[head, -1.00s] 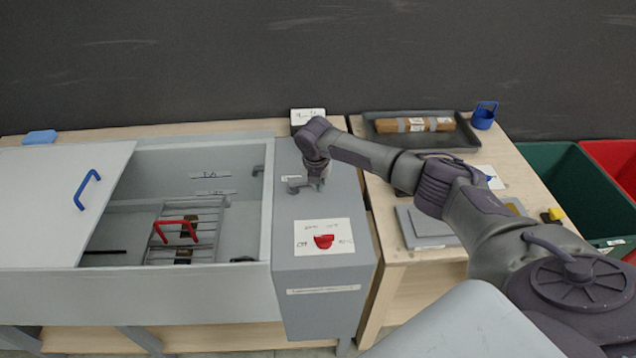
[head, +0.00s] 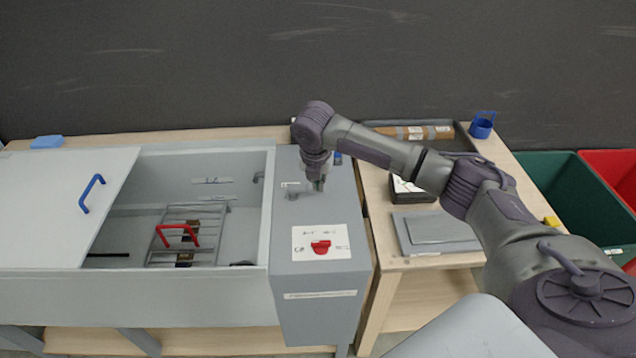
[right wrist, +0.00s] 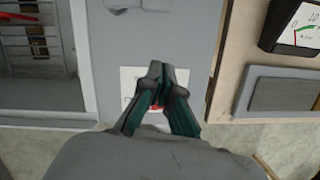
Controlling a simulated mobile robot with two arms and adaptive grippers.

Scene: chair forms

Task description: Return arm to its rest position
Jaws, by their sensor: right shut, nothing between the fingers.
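My right arm reaches in from the right over the grey control cabinet (head: 320,290). My right gripper (head: 318,186) points down above the cabinet top and is shut with nothing in it. In the right wrist view the dark green fingertips (right wrist: 160,72) meet in front of the white card, partly hiding it. The card (head: 338,236) carries a red switch (head: 320,247) and lies nearer the front than the gripper in the head view. My left gripper is not in view.
A grey tank (head: 240,205) with a sliding lid (head: 50,200) and a red-handled rack (head: 177,230) stands left. On the right bench are a meter (head: 412,190), a grey plate (head: 436,230), a tray with a brown parcel (head: 440,132) and a blue holder (head: 481,125). Green (head: 575,190) and red bins stand beyond.

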